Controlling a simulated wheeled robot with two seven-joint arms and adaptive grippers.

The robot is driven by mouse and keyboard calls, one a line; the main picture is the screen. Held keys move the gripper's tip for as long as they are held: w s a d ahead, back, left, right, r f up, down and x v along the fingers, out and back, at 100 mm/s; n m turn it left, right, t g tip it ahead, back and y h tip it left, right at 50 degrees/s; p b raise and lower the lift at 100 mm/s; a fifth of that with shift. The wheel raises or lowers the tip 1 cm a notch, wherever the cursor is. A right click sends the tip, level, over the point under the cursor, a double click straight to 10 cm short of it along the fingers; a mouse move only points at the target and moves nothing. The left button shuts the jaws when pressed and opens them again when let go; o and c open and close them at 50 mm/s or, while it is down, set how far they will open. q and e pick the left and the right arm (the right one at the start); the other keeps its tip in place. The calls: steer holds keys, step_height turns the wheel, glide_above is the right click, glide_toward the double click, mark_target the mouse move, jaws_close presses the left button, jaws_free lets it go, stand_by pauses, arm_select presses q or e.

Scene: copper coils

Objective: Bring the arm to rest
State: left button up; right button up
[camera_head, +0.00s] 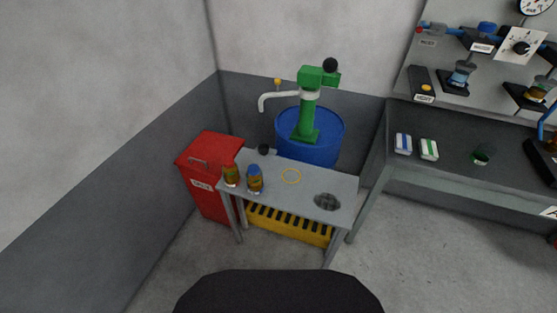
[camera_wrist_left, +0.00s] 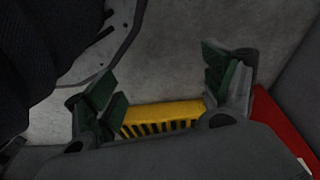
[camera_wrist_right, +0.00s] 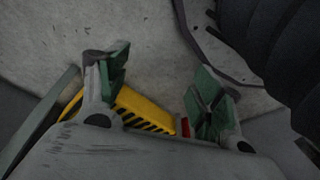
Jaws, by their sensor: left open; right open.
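My left gripper (camera_wrist_left: 165,92) shows in the left wrist view with its green-padded fingers spread wide and nothing between them. My right gripper (camera_wrist_right: 155,88) shows in the right wrist view, also spread and empty. Both hang over the grey floor, with the yellow slatted piece under the small table (camera_head: 318,180) visible past the fingers. Neither arm shows in the head view.
A grey bench (camera_head: 460,170) is at right.

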arm_select(q)
steer(key=s+a+r+p, duration=0.1)
steer(key=s+a+p, duration=0.2)
steer(key=s+p, duration=0.5)
steer(key=s+a+r+g+y+p, duration=0.1)
steer(key=s+a+r+p, duration=0.1)
steer(key=s+p, duration=0.7)
steer(key=shift+s+a, duration=0.45)
steer(key=shift+a, duration=0.25)
arm_select(e)
steer(key=s+d+r, duration=0.1)
steer(key=s+d, duration=0.2)
steer(key=s, duration=0.6)
steer(key=s+d+r+g+h, duration=0.1)
steer(key=s+d+r, duration=0.1)
steer(key=s, duration=0.7)
steer(key=shift+d, duration=0.7)
